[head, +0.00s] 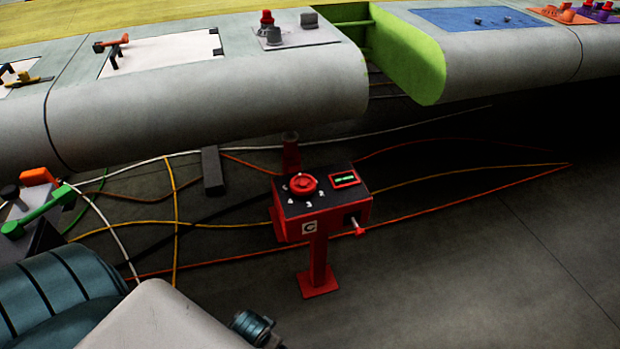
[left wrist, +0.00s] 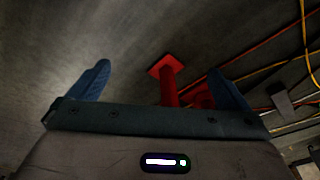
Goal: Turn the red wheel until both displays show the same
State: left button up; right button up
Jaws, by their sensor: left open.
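The red wheel (head: 304,184) lies on the dark sloped top of a red control box (head: 340,215). White numbers are marked around the wheel. One display (head: 344,179) with green lit characters, too small to read, sits right of the wheel in a red frame. I cannot make out a second display. In the left wrist view, my left gripper (left wrist: 159,67) is open and empty, with its two blue fingers apart. The box's red post and foot (left wrist: 167,78) show beyond the fingers, some way off. The wheel is not visible in that view. My right gripper is in neither view.
A grey wing (head: 200,100) with panels and levers spans above the box. A green-edged gap (head: 410,60) opens in it. Cables lie across the floor around the post. A green-handled fixture (head: 38,210) stands at left. Floor at right is clear.

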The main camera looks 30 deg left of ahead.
pick_arm(q)
jog(key=w+r+p, duration=0.1)
jog(key=w+r, duration=0.3)
jog(key=r, duration=0.9)
notch_tip(320, 180, up, 17)
jog(key=n+g+h, duration=0.1)
jog(key=n+g, duration=0.2)
jog(key=n, duration=1.4)
send_over(304, 182)
notch_tip(304, 182, down, 10)
jog(key=shift+s+d+f+p, duration=0.1)
jog(key=shift+f+p, duration=0.05)
jog(key=shift+p, duration=0.6)
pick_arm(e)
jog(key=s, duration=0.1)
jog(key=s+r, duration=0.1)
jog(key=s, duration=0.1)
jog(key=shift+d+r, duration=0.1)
pick_arm(q)
jog(key=c, duration=1)
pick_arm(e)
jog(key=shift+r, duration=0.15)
